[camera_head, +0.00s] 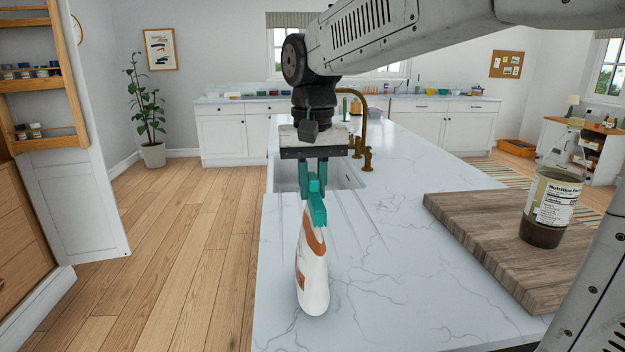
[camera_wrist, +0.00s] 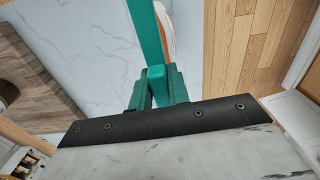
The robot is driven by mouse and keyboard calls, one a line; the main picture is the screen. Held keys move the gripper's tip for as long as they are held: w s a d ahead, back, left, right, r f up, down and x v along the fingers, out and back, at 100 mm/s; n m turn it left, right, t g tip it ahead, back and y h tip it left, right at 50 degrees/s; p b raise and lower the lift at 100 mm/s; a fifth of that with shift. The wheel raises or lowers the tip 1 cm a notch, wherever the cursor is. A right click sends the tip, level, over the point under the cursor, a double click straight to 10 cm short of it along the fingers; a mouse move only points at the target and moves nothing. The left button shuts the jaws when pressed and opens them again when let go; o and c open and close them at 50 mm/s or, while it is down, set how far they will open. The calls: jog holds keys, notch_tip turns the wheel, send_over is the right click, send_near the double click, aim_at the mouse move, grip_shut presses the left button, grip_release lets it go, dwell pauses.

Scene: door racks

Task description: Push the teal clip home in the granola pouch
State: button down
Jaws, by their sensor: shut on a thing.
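The granola pouch (camera_head: 313,275), white with orange, stands upright on the marble counter. The bright teal clip (camera_head: 317,208) lies along the pouch's top edge; whether it is fully seated I cannot tell. My gripper (camera_head: 313,178) points down above the pouch, its dark teal fingers shut on the clip's raised tab. In the wrist view my gripper (camera_wrist: 158,88) has that tab between its fingers. The clip (camera_wrist: 149,35) runs as a long bar up the picture there. It hides most of the pouch (camera_wrist: 167,30), and only a white and orange strip shows beside it.
A wooden board (camera_head: 480,240) lies on the counter (camera_head: 380,290) at the right. A labelled bottle (camera_head: 552,208) with dark contents stands on it. A sink (camera_head: 345,177) and brass tap (camera_head: 367,150) are behind my gripper. The counter's left edge is close to the pouch.

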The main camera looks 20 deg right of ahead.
aim_at(312, 176)
jog(key=shift+f, duration=0.65)
jog(key=c, duration=1.3)
grip_release()
jog(key=shift+o, duration=0.2)
jog(key=shift+r, duration=0.15)
notch_tip(312, 176, up, 8)
jog(key=shift+f, duration=0.25)
